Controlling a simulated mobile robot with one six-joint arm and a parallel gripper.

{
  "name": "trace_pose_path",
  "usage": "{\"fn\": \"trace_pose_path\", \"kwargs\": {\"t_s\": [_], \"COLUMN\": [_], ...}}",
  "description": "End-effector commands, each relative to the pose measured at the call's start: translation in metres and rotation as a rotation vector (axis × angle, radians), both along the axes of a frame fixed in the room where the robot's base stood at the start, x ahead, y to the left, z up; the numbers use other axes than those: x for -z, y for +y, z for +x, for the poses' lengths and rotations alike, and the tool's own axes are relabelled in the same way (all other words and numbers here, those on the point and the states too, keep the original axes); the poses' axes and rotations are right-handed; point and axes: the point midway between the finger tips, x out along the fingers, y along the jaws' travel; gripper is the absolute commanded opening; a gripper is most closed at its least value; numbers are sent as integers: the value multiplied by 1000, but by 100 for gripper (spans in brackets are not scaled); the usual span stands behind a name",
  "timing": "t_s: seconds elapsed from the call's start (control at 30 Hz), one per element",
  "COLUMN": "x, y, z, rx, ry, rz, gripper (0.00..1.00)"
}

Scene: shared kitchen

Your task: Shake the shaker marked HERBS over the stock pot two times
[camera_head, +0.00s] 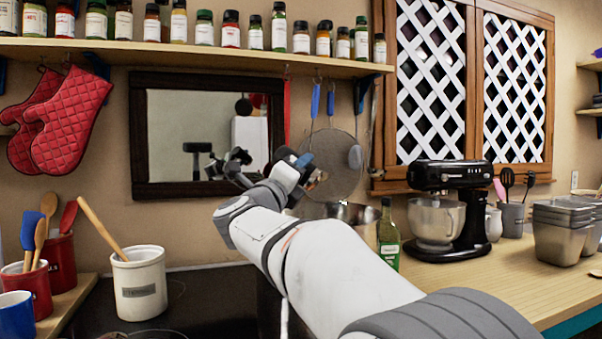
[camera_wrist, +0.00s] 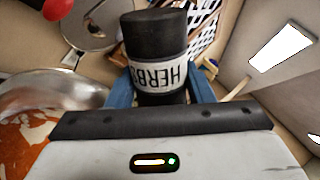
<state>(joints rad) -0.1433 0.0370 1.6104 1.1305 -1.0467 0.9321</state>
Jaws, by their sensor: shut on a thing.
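The shaker marked HERBS (camera_wrist: 157,40) is held between the blue fingers of my gripper (camera_wrist: 161,92) in the wrist view. It has a black body and a white band whose lettering reads upside down in the picture. A shiny metal pot (camera_wrist: 38,88) with orange-red contents and pale bits shows at the left of the wrist view, beside the shaker. In the head view my gripper (camera_head: 305,172) is at the far end of my outstretched arm, in front of the wall. A metal vessel rim (camera_head: 350,212) shows just behind my arm, mostly hidden; the shaker is not clear there.
A round mesh screen (camera_head: 335,165) hangs on the wall behind my gripper, right of a dark-framed mirror (camera_head: 140,140). A green bottle (camera_head: 388,235) and a black stand mixer (camera_head: 455,205) stand to the right. A white utensil crock (camera_head: 139,283) stands left of my arm.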

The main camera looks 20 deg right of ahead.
Motion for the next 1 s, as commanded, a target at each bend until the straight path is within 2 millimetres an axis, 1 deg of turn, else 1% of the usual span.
{"fn": "trace_pose_path", "kwargs": {"t_s": [0.27,0.37,0.5,0.6,0.87,0.97,1.0], "x": [-6,-19,-46,-55,-51,-44,-38], "y": [0,0,0,0,0,0,0], "z": [0,0,0,0,0,0,0], "rx": [0,0,0,-1,-1,0,0], "ry": [-1,-3,-3,-2,-1,0,0], "rz": [0,1,1,1,0,0,0], "gripper": [14,14,14,14,14,14,14]}}
